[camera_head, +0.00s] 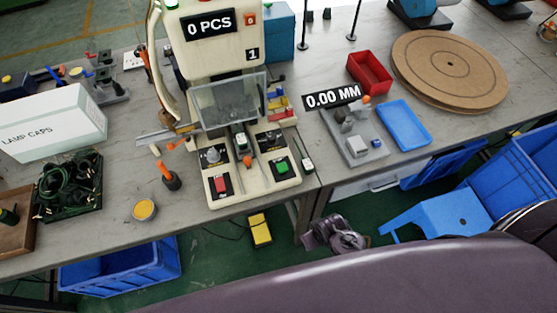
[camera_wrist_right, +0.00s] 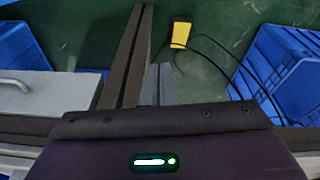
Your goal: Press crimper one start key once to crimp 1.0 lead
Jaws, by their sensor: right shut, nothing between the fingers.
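Crimper one (camera_head: 225,75) is a cream machine on the grey bench, with a "1" label and a display reading "0 PCS". Its base has a green key (camera_head: 282,167) on the right and a red key (camera_head: 221,185) on the left. A clear guard (camera_head: 228,103) covers its front. I cannot pick out the 1.0 lead. My right gripper (camera_head: 335,236) is shut and empty, below and in front of the bench edge, right of the crimper and apart from the green key. My left gripper is not in view.
A grey gauge reading "0.00 MM" (camera_head: 358,146), a blue tray (camera_head: 404,124) and a red bin (camera_head: 370,73) stand right of the crimper. An orange-handled tool (camera_head: 168,177) stands left. A yellow box (camera_head: 260,229) lies on the floor; it also shows in the right wrist view (camera_wrist_right: 181,33).

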